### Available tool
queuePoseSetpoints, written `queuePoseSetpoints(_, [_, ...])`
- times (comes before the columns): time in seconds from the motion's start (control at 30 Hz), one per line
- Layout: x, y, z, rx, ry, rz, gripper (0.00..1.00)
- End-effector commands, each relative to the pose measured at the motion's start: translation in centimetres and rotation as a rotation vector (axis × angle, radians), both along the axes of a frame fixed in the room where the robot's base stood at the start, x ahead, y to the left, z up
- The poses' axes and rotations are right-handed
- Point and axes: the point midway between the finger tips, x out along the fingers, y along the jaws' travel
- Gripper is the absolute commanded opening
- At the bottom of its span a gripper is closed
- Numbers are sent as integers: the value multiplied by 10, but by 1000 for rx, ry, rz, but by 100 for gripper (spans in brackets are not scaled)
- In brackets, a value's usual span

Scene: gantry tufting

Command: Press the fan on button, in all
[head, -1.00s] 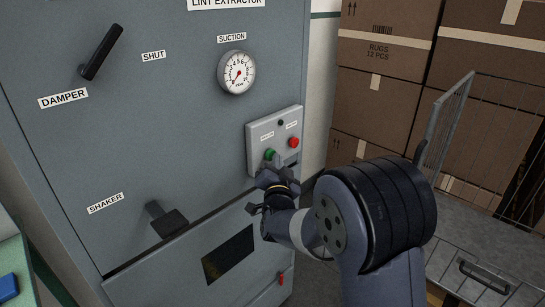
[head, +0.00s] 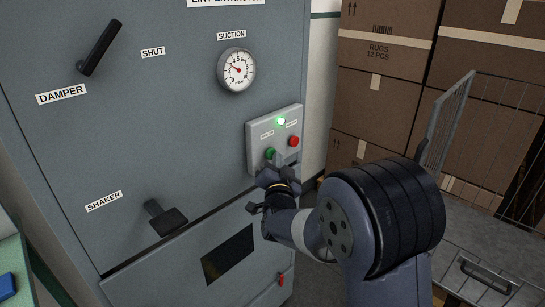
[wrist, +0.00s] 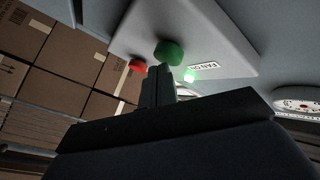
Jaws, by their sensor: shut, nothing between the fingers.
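The green fan on button (head: 270,153) sits on a light grey control box on the lint extractor's front. It also shows in the wrist view (wrist: 169,52), beside a label reading FAN ON. A red button (head: 293,141) is to its right in the head view. A small lamp (head: 281,121) above them glows green, also in the wrist view (wrist: 190,75). My gripper (head: 276,164) is shut and empty, its fingertips at the green button. In the wrist view, my fingers (wrist: 160,76) end right by the button; I cannot tell whether they touch it.
The suction gauge (head: 237,70) is above the box, its needle off to the left. The damper lever (head: 99,48) and shaker handle (head: 165,218) are on the left. Stacked cartons (head: 385,95) and a wire cart (head: 470,262) stand at the right.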

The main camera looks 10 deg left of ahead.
Motion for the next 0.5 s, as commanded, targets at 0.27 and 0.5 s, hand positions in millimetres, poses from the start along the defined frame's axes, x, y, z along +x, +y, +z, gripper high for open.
queuePoseSetpoints(0.27, [-7, -8, 0, 0, 0, 0, 0])
queuePoseSetpoints(0.5, [-7, -9, -1, 0, 0, 0, 0])
